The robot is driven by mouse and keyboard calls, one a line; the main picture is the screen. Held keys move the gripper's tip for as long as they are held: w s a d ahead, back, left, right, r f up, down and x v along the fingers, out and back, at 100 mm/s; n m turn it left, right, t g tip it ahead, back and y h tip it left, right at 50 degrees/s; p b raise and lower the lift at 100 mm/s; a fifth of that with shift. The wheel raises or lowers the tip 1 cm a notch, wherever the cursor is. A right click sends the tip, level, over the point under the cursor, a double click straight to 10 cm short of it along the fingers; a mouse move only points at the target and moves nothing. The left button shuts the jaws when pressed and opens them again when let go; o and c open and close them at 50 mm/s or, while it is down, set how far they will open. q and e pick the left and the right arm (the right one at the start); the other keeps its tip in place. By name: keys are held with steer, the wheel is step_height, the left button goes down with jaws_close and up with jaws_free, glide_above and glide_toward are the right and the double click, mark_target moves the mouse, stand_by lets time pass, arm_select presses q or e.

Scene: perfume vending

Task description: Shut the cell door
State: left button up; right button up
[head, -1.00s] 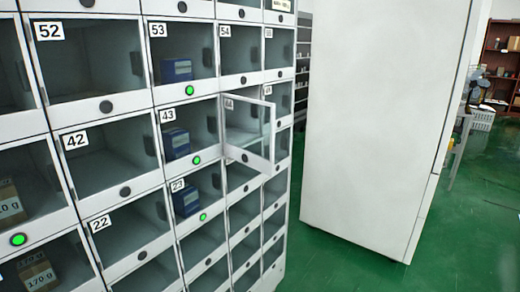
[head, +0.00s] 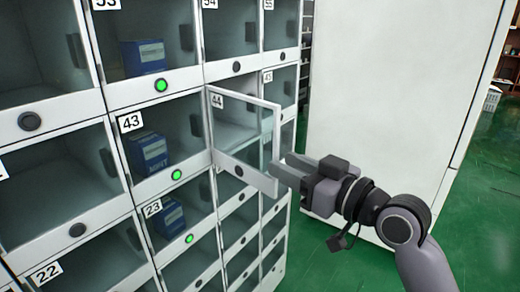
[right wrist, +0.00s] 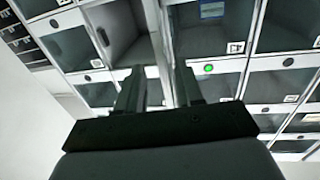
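The cell door (head: 243,138) of cell 44 is a clear pane in a white frame. It stands swung outward, hinged on its left side beside cell 43. The cell 44 opening (head: 236,112) behind it looks empty. My right gripper (head: 284,170) is at the lower part of the door's free edge, coming from the right. In the right wrist view its two fingers (right wrist: 158,88) are apart, and the door (right wrist: 156,35) shows nearly edge-on beyond the gap. I cannot tell whether they touch it. My left gripper is not in view.
The white locker wall (head: 105,103) has other cells, all seemingly shut. Blue boxes (head: 150,152) sit in several cells, with green lights (head: 176,175) below. A tall white cabinet (head: 385,95) stands behind my right arm. Green floor (head: 340,262) is clear at the lower right.

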mark_target(240, 140)
steer(key=shift+a+r, duration=0.25)
steer(key=shift+r, duration=0.15)
steer(key=shift+w+a, duration=0.15)
steer(key=shift+a, duration=0.05)
steer(key=shift+p+x, duration=0.65)
steer(key=shift+x, duration=2.6)
steer(key=shift+f, duration=0.1)
jaws_close()
